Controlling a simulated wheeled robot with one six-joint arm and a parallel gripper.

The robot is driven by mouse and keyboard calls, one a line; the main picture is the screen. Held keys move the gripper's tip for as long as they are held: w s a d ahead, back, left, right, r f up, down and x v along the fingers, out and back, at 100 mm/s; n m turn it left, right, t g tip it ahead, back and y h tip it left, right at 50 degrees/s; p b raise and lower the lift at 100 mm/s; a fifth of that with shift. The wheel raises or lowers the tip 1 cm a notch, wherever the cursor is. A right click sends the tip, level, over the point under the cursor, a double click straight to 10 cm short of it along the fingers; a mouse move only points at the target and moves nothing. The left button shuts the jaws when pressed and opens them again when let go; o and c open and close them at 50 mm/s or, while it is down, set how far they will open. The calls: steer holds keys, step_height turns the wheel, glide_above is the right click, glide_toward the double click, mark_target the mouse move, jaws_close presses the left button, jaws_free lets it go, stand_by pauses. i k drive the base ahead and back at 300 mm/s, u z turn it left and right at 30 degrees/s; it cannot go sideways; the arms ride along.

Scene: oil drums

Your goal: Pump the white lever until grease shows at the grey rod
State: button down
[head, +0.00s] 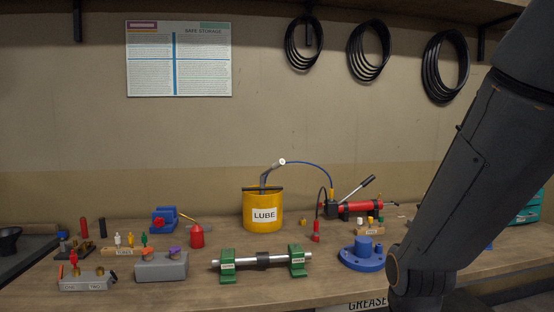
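A yellow drum marked LUBE (264,219) stands on the bench, with a grey pump head on top. A small white knob (282,161) shows at the upper end of this head, where a blue hose (318,169) starts. The hose arches right to a red grease gun (361,206). The gun has a raised, tilted pale lever with a black grip (369,180). A grey rod (285,259) with a dark middle lies level between two green stands (297,260). I cannot make out grease on it. My gripper is out of view; only my arm shows at the right.
A blue flanged part (363,256), a red cone-topped can (197,236) and a grey block (161,266) stand on the bench (215,286). Small labelled racks sit left and right. Black hose coils (369,52) hang on the wall. My arm covers the right side.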

mark_target(279, 163)
steer(key=k, duration=0.9)
steer(key=z, duration=0.6)
steer(key=i, duration=1.7)
steer(key=u, duration=0.75)
